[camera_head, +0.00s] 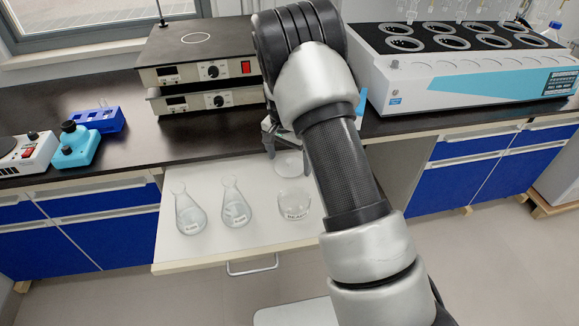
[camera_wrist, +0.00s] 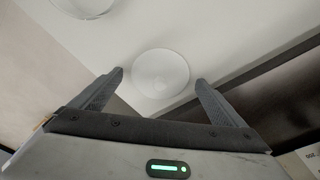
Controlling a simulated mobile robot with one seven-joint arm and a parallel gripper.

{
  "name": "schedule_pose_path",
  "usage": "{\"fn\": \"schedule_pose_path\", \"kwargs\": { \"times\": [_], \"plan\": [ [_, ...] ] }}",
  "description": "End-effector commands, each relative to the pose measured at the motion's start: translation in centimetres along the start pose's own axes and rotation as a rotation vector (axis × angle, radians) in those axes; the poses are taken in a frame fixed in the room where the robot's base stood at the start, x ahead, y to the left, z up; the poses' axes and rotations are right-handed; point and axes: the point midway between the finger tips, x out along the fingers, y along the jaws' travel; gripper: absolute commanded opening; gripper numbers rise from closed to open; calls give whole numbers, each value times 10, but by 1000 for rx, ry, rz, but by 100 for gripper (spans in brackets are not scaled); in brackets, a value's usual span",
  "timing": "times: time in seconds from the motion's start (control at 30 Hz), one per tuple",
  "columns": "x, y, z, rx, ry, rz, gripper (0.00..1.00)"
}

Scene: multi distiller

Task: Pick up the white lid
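The white lid (camera_wrist: 161,73) is a round, pale disc lying on the white surface of the open drawer. In the head view the lid (camera_head: 289,163) is at the drawer's back, near the bench edge, partly hidden by my arm. My gripper (camera_wrist: 160,80) is open in the wrist view, with one finger on each side of the lid's near part. In the head view my gripper (camera_head: 285,150) is over the back of the drawer, at the lid. I cannot tell whether the fingers touch the lid.
Two conical flasks (camera_head: 188,212) (camera_head: 236,204) and a beaker (camera_head: 294,204) stand on the drawer (camera_head: 250,245) in front of the lid. Stacked hotplates (camera_head: 205,75) and the multi-place distiller (camera_head: 460,70) are on the dark bench (camera_head: 140,150) behind.

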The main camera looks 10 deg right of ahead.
Motion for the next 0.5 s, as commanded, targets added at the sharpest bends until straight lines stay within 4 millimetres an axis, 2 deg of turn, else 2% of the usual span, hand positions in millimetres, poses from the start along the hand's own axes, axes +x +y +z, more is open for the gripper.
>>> {"fn": "schedule_pose_path", "kwargs": {
  "times": [0.03, 0.23, 0.5],
  "plan": [
    [0, 0, 0, 0, 0, 0, 85],
    [0, 0, 0, 0, 0, 0, 52],
    [0, 0, 0, 0, 0, 0, 52]
  ]
}}
